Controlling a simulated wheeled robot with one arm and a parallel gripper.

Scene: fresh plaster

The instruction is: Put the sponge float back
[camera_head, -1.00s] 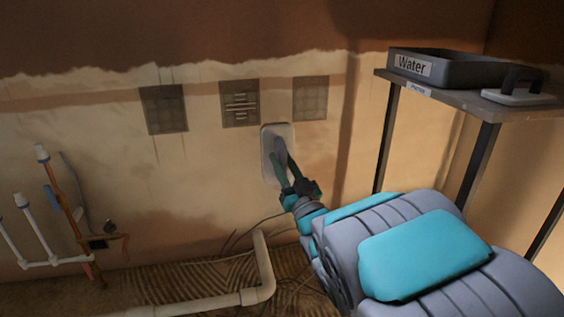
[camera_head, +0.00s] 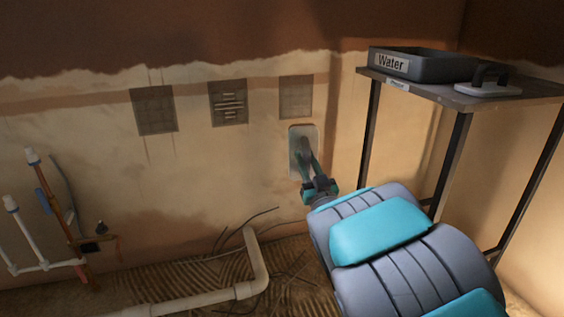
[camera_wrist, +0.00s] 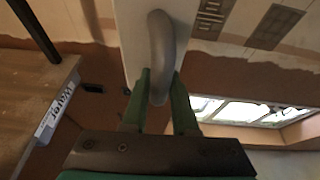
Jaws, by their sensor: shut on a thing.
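The sponge float (camera_head: 295,165) has a pale, rounded rectangular plate and a grey handle. In the head view it is upright in front of the plaster wall, below the right-hand grille; I cannot tell if it touches the wall. My gripper (camera_head: 308,160) is shut on its handle. In the wrist view the plate (camera_wrist: 133,35) and curved handle (camera_wrist: 160,45) show between my green fingers (camera_wrist: 160,95). The float's working face is hidden. Another float (camera_head: 488,88), with a white plate and dark handle, lies on the shelf (camera_head: 530,92) at the right.
A grey tray labelled Water (camera_head: 425,68) stands on the shelf left of the dark-handled float. Pipes (camera_head: 45,225) rise at the left, and a pale bent pipe (camera_head: 257,265) lies low in front.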

